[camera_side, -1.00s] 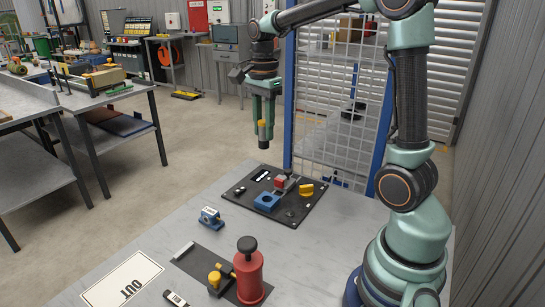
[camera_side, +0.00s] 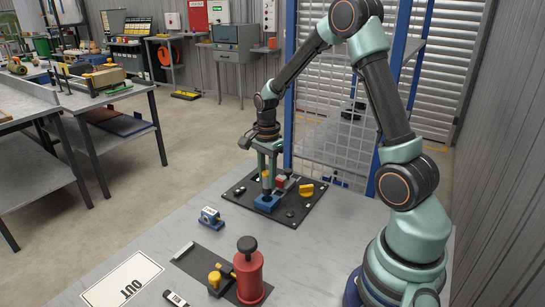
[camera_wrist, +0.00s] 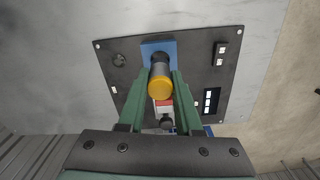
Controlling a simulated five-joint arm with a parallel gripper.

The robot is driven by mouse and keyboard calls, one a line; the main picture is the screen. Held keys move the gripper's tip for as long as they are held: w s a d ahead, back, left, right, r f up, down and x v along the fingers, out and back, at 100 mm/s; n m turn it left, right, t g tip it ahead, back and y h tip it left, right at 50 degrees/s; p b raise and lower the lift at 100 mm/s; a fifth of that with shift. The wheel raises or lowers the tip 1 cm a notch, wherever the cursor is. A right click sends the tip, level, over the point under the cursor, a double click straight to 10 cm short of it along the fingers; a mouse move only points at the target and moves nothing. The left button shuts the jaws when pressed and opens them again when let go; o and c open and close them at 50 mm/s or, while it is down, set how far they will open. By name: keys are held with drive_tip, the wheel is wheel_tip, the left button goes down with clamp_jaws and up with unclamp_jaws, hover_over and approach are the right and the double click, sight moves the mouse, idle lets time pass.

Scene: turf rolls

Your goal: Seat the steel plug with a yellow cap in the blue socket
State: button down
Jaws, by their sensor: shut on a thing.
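The steel plug with its yellow cap (camera_side: 266,176) is held upright between the green fingers of my gripper (camera_side: 267,182), which is shut on it. The plug's lower end is at the top of the blue socket (camera_side: 266,204), over its hole; I cannot tell how far it has entered. In the wrist view the yellow cap (camera_wrist: 160,88) faces the camera between my fingers (camera_wrist: 161,80). The blue socket (camera_wrist: 150,48) shows behind the plug's far end. The plug hides most of the socket's hole.
The socket sits on a black board (camera_side: 297,215). The table's middle is clear.

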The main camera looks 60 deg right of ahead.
sight(267, 188)
drive_tip(key=shift+f, duration=1.95)
drive_tip(key=c, duration=0.6)
unclamp_jaws()
drive_tip(key=shift+f, duration=0.15)
wheel_tip(267, 188, up, 12)
drive_tip(key=shift+r, duration=0.15)
drive_tip(key=s+a+r+n+t, duration=0.2)
drive_tip(key=s+a+r+n, duration=0.2)
drive_tip(key=a+n, duration=0.3)
drive_tip(key=s+a+r+n+t, duration=0.3)
drive_tip(key=s+a+r+n, duration=0.2)
drive_tip(key=n, duration=0.8)
drive_tip(key=shift+s+a+t, duration=0.25)
drive_tip(key=shift+a+t, duration=0.05)
drive_tip(key=shift+a, duration=1)
